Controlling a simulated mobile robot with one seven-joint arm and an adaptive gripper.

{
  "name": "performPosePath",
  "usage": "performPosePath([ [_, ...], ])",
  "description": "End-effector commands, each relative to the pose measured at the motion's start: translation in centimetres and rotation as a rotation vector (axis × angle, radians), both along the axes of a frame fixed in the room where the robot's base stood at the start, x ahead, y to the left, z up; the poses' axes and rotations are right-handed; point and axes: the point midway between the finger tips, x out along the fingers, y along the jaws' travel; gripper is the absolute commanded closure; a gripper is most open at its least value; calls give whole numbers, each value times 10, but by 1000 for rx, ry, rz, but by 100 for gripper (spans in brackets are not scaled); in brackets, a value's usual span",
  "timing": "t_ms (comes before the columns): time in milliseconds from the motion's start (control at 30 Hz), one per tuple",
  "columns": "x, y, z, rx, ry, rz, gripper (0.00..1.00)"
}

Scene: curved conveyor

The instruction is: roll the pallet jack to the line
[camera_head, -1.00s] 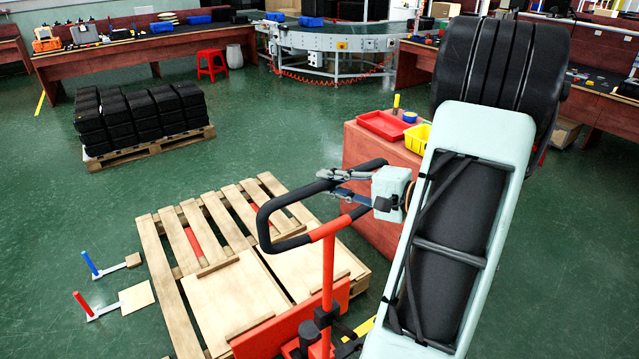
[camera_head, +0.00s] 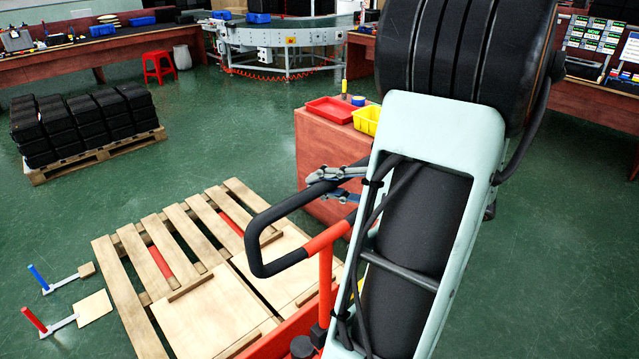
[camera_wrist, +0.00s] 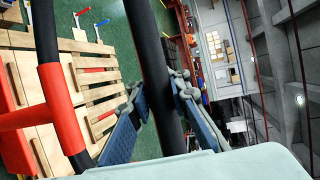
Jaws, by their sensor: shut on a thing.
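The pallet jack (camera_head: 326,270) is red with a black looped handle (camera_head: 265,233). Its forks run under a wooden pallet (camera_head: 128,255), where red shows between the slats. My gripper (camera_head: 338,185) is at the upper part of the handle loop, partly hidden behind my arm. In the wrist view my gripper (camera_wrist: 158,100) has one blue-grey finger on each side of the black handle bar (camera_wrist: 152,60), shut around it. The curved conveyor line (camera_head: 285,40) stands at the back, beyond the pallet.
A red-brown table (camera_head: 318,160) with a red tray (camera_head: 330,111) and a yellow bin (camera_head: 367,120) stands just beyond the handle. A second pallet (camera_head: 95,157) with black crates is at the left. Blue and red posts stand left of the pallet. Green floor lies open between the pallets and conveyor.

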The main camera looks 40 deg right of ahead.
Motion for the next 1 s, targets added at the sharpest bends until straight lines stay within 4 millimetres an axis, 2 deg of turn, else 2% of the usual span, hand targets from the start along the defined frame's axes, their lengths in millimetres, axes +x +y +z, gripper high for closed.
performPosePath([
  [33, 2, 0, 6, -4, -14, 1, 100],
  [267, 2, 0, 8, -4, -17, 3, 100],
  [300, 2, 0, 9, -5, -18, 3, 86],
  [500, 1, 0, 7, -3, -14, 2, 64],
  [833, -2, -2, 5, -3, -10, 2, 64],
  [1000, -22, -12, 9, -4, -9, -2, 64],
])
